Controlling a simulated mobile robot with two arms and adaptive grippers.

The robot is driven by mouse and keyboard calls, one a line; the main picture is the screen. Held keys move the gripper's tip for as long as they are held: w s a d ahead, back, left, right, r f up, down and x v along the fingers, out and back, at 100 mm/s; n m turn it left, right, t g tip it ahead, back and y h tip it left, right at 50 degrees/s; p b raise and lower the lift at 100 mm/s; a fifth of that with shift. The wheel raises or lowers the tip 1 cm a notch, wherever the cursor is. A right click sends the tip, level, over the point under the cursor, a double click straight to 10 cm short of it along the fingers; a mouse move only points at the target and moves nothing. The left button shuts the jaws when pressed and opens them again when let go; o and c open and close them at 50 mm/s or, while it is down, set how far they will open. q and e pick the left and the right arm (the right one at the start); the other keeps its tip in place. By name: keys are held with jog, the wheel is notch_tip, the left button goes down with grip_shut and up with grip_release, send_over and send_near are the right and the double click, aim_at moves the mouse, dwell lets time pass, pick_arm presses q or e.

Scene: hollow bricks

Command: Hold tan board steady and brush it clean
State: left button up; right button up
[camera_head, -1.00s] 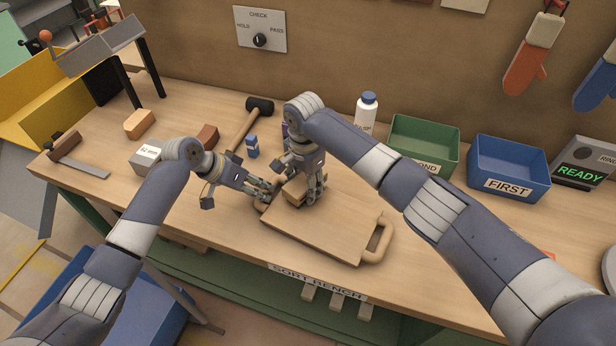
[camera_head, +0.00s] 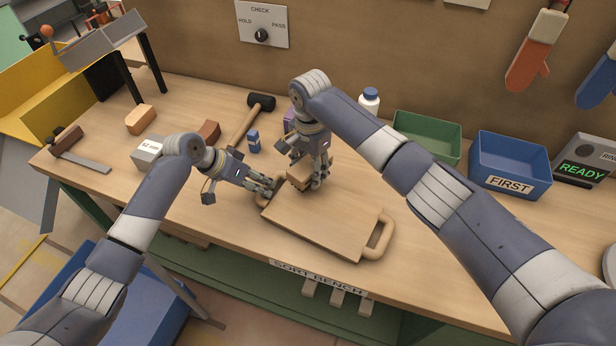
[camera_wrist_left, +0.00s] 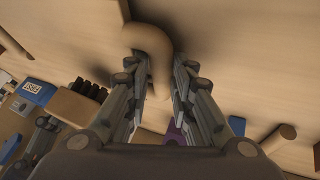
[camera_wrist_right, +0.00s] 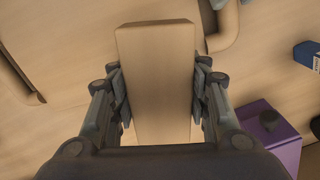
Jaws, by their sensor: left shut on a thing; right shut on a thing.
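The tan board (camera_head: 325,226) lies flat near the bench's front edge, with a rounded handle at each end. My left gripper (camera_head: 270,187) is shut on its left handle, which also shows between the fingers in the left wrist view (camera_wrist_left: 152,48). My right gripper (camera_head: 315,181) is shut on a tan brush block (camera_head: 300,177) at the board's far left edge. The block fills the jaws in the right wrist view (camera_wrist_right: 157,75). The right handle (camera_head: 380,237) is free.
A mallet (camera_head: 260,104), a small blue item (camera_head: 253,142), a brown block (camera_head: 208,131) and a grey box (camera_head: 147,149) lie left and behind. A white bottle (camera_head: 369,101), green bin (camera_head: 428,137) and blue bin (camera_head: 508,165) stand behind right. A purple item (camera_wrist_right: 268,135) is close to the brush.

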pick_arm(q)
jog(key=shift+f, duration=0.1)
pick_arm(e)
jog(key=shift+r, duration=2.55)
pick_arm(q)
jog(key=o, duration=0.9)
jog(key=shift+o, duration=0.2)
pick_arm(e)
jog(key=shift+w, duration=0.1)
pick_arm(q)
jog(key=v, duration=1.2)
jog(key=shift+a, duration=0.15)
